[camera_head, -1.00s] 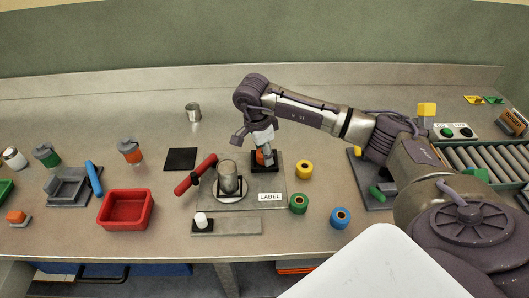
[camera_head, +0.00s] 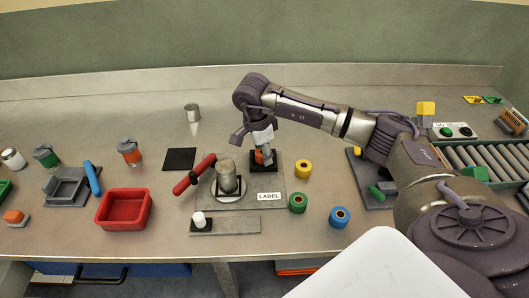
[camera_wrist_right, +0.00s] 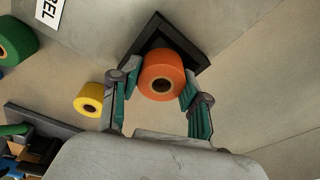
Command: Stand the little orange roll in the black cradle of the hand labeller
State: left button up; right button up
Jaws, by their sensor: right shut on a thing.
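The orange roll (camera_wrist_right: 161,75) is between the fingers of my right gripper (camera_wrist_right: 160,90), which is shut on it. In the right wrist view it sits over the black cradle (camera_wrist_right: 190,50); whether it rests on the cradle floor cannot be told. In the head view my right gripper (camera_head: 264,158) points down at the cradle (camera_head: 264,168) on the grey labeller plate (camera_head: 245,202), with the orange roll (camera_head: 259,157) partly hidden by the fingers. My left gripper is not in view.
Yellow (camera_head: 303,169), green (camera_head: 298,203) and blue (camera_head: 340,217) rolls stand to the right of the labeller. A red tray (camera_head: 125,209) lies farther left.

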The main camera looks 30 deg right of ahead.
jog(key=o, duration=1.3)
jog(key=shift+s+a+f, duration=0.15)
jog(key=shift+s+f, duration=0.05)
jog(key=shift+f, duration=0.35)
jog(key=shift+s+a+f, duration=0.1)
jog(key=shift+s+f, duration=0.05)
jog(key=shift+f, duration=0.35)
jog(key=shift+o, duration=0.5)
jog(key=shift+w+d+f+g, duration=0.1)
jog(key=shift+w+f+g, duration=0.1)
jog(key=shift+g, duration=0.1)
jog(key=shift+w+r, duration=0.1)
jog(key=shift+w, duration=0.1)
jog(key=shift+r, duration=0.1)
jog(key=shift+r, duration=0.1)
jog(key=shift+o, duration=0.4)
jog(key=o, duration=0.4)
jog(key=shift+d, duration=0.15)
jog(key=shift+r, duration=0.1)
